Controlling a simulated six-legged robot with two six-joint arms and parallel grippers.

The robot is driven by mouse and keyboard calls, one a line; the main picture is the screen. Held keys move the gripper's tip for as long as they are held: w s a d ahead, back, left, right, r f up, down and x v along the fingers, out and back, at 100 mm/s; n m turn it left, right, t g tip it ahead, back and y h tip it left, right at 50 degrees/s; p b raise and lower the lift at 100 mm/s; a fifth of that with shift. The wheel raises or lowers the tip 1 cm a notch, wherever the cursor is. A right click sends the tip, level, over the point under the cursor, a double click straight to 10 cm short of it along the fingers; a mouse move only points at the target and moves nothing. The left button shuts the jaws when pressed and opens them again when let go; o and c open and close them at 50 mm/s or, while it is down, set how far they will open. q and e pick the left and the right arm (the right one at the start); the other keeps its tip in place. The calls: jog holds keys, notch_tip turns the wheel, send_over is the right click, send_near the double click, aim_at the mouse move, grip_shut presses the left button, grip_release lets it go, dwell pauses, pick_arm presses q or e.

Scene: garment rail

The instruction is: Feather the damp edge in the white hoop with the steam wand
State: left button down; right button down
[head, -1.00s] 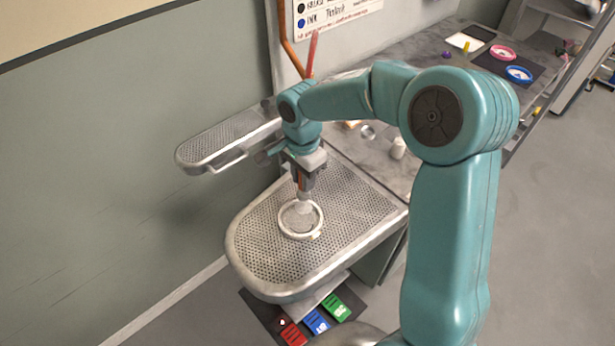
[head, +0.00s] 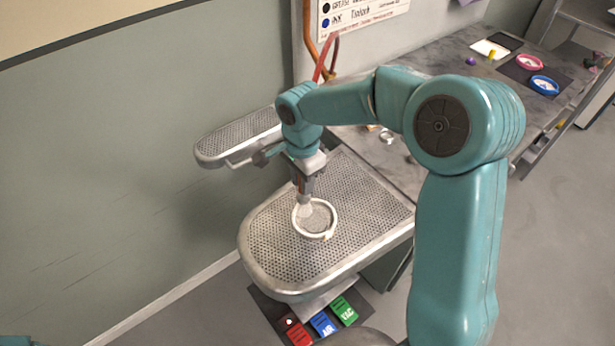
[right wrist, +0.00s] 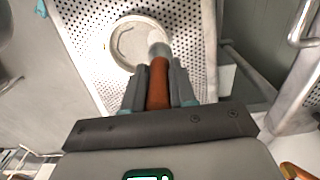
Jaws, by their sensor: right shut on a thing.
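The white hoop (head: 331,233) lies on the perforated pressing board (head: 275,262), with grey cloth inside it. It also shows in the right wrist view (right wrist: 113,46), where a faint uneven patch outline shows on the cloth. My right gripper (head: 304,190) is above the hoop's left side, shut on the steam wand (right wrist: 157,88), which has an orange-brown grip and a pale grey head. The wand's head (head: 305,210) points down over the cloth near the upper-left rim; whether it touches cannot be told. My left gripper is out of view.
A smaller perforated board (head: 235,138) stands behind at the left. Red, blue and green pedals (head: 322,323) lie on the floor below. A grey bench (head: 465,95) with a pink hoop (head: 530,62) and a blue hoop (head: 545,85) runs to the back right.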

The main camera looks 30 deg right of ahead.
jog(key=shift+s+a, duration=0.1)
jog(key=shift+a, duration=0.45)
jog(key=shift+s+a, duration=0.1)
jog(key=shift+s+a+b, duration=0.7)
jog(key=shift+s+a, duration=0.05)
jog(key=shift+a, duration=0.05)
jog(key=shift+s, duration=0.1)
jog(key=shift+s+a+b, duration=0.25)
jog(key=shift+s+b, duration=0.4)
jog(key=shift+s, duration=0.5)
jog(key=shift+s, duration=0.1)
